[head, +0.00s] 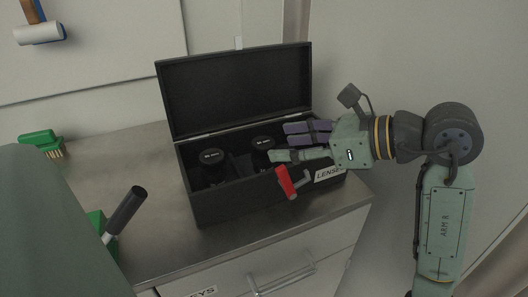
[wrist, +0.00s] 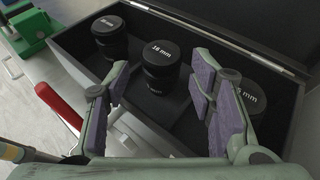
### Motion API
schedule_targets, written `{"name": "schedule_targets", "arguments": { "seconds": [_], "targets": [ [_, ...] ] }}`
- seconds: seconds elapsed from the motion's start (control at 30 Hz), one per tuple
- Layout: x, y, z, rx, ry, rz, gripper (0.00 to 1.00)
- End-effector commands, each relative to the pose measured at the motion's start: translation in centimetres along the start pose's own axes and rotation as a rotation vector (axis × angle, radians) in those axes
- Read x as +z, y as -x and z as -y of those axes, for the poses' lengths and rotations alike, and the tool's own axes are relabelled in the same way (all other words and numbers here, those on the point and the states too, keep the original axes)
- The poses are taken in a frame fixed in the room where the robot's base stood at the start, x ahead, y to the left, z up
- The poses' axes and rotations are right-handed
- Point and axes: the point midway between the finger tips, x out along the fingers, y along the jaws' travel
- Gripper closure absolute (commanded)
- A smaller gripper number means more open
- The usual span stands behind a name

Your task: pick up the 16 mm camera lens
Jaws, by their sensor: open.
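The 16 mm lens (wrist: 160,62) is a black cylinder with a white-lettered cap. It stands upright in the middle of an open black box (wrist: 65,42). In the head view it appears to be the middle lens (head: 262,158), its label too small to read. My gripper (wrist: 160,82) is open, its purple-padded fingers pointing into the box on either side of the 16 mm lens in the wrist view. Contact is not visible. In the head view my gripper (head: 290,142) reaches over the box's right part from the right.
Another lens (wrist: 106,38) stands left of it; a third (wrist: 247,98) stands right, partly behind my right finger. The raised lid (head: 235,90) rises behind. A red-handled item (head: 285,182) is at the box front. A green brush (head: 40,138) lies on the metal counter (head: 120,152).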

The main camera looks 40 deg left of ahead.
Motion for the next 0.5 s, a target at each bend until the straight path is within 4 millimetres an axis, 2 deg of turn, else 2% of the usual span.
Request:
{"name": "schedule_targets", "arguments": {
  "seconds": [0.23, 0.5],
  "targets": [
    [0.1, -3.7, 0.1, 0.006, -0.001, 0.0, 0.5],
    [-0.2, -4.5, 0.1, 0.003, -0.001, -0.001, 0.5]
  ]
}}
